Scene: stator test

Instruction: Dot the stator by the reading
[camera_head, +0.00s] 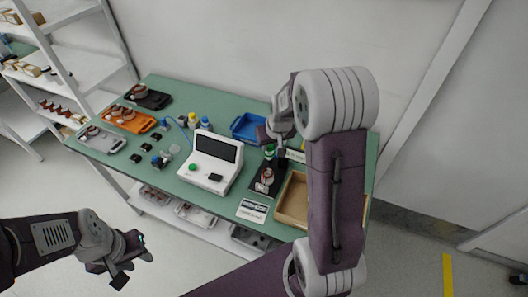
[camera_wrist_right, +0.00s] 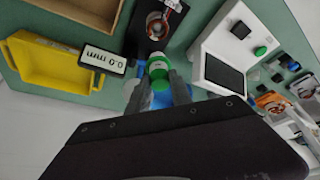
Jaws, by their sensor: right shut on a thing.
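My right gripper (camera_wrist_right: 160,84) is shut on a green-capped marker bottle (camera_wrist_right: 158,66); in the head view the green bottle (camera_head: 269,152) shows under the right arm. The stator (camera_wrist_right: 155,27), a ring with copper-coloured windings and a white tag, sits on a dark pad just beyond the bottle. The stator also shows in the head view (camera_head: 267,175). The bottle appears apart from the stator. My left gripper (camera_head: 132,262) is open and empty, off the table's front edge.
A white tester (camera_head: 210,162) with a dark screen stands mid-table. A wooden tray (camera_head: 292,205) lies right of the pad, a printed card (camera_head: 252,210) in front. A yellow bin (camera_wrist_right: 40,68) and blue tray (camera_head: 245,127) are nearby. Orange (camera_head: 125,119) and grey trays stand left.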

